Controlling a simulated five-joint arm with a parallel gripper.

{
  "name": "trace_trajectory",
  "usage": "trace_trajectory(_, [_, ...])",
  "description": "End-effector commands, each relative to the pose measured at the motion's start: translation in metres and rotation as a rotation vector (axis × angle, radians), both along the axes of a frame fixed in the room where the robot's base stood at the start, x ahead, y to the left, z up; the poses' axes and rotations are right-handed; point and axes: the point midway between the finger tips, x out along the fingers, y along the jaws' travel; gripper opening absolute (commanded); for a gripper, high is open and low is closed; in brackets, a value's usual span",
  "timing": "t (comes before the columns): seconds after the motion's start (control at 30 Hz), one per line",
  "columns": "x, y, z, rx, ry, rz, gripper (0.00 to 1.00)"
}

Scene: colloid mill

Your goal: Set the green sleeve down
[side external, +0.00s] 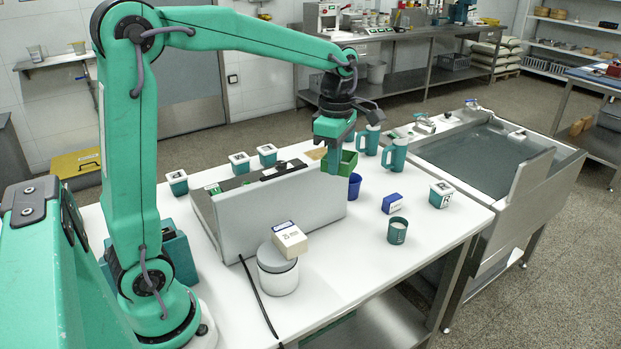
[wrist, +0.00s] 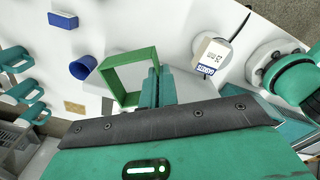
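The green sleeve is an open, square-sided ring. It shows in the wrist view (wrist: 127,60) and in the side external view (side external: 349,162). My gripper (wrist: 155,87) is shut on its right wall in the wrist view, with the two fingers close together. In the side external view my gripper (side external: 333,158) points down over the white table (side external: 440,255), and the sleeve appears held above the tabletop. The fingers hide part of the sleeve.
A blue cup (side external: 355,186) is close to the sleeve, just below it in the side external view. A grey metal housing (side external: 285,205) stands to its left. Teal mugs (side external: 394,155) stand behind. A blue box (side external: 392,203) and teal cup (side external: 397,231) are right, with bare table between.

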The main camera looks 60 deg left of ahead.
Motion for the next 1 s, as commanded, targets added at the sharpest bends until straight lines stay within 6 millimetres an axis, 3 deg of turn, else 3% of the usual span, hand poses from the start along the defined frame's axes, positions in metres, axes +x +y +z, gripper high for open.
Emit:
trace_trajectory(0.2, [-0.02, -0.057, -0.002, 0.0, -0.001, -0.196, 0.0])
trace_trajectory(0.5, [-0.053, -0.116, -0.006, 0.0, -0.002, -0.429, 0.0])
trace_trajectory(0.77, [-0.078, -0.146, -0.009, -0.001, -0.001, -0.57, 0.0])
trace_trajectory(1.0, [-0.08, -0.146, -0.055, 0.0, 0.005, -0.573, 0.0])
